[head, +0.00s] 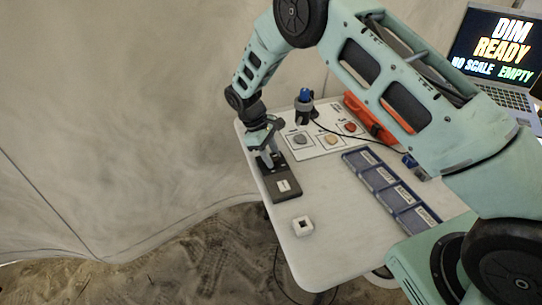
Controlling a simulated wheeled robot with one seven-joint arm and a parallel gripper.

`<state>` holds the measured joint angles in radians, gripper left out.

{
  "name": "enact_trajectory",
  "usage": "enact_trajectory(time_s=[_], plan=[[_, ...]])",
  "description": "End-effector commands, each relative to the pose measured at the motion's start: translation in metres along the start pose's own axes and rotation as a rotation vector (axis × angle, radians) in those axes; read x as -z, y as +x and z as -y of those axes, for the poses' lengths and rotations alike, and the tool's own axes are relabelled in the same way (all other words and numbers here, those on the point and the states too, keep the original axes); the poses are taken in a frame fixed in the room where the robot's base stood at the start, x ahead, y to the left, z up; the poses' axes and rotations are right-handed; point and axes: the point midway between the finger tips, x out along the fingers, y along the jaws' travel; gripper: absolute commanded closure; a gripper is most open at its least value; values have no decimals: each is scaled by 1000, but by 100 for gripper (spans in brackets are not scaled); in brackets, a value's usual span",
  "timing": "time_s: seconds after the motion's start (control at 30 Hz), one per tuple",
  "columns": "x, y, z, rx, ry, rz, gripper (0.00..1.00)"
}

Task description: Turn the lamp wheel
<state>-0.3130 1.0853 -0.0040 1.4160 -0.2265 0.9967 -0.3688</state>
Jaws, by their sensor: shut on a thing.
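A black control box (286,190) with a white label lies on the left side of the white table. My gripper (270,160) points down at the far end of this box and is shut on the small lamp wheel there. The wheel itself is mostly hidden by the fingers. A lamp (304,97) with a blue head and dark stand is at the table's back edge, behind the gripper. The laptop screen (497,45) at the upper right reads DIM, READY, NO SCALE and EMPTY.
A white card (318,150) holds grey, tan and red stones. A blue tray (385,183) with several labelled compartments lies to its right. An orange case (366,118) stands behind.

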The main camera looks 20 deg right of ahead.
Motion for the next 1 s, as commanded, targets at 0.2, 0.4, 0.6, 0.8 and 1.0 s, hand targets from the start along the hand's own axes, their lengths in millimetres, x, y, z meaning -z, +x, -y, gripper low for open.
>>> enact_trajectory(time_s=[0.2, 0.4, 0.6, 0.8, 1.0], plan=[[1, 0, -1, 79, 191, -2, 87], [0, 0, -2, 153, 367, -1, 87], [-1, 0, -3, 219, 527, -1, 87], [-1, 0, -3, 273, 656, -1, 87], [-1, 0, -3, 308, 741, -1, 87]])
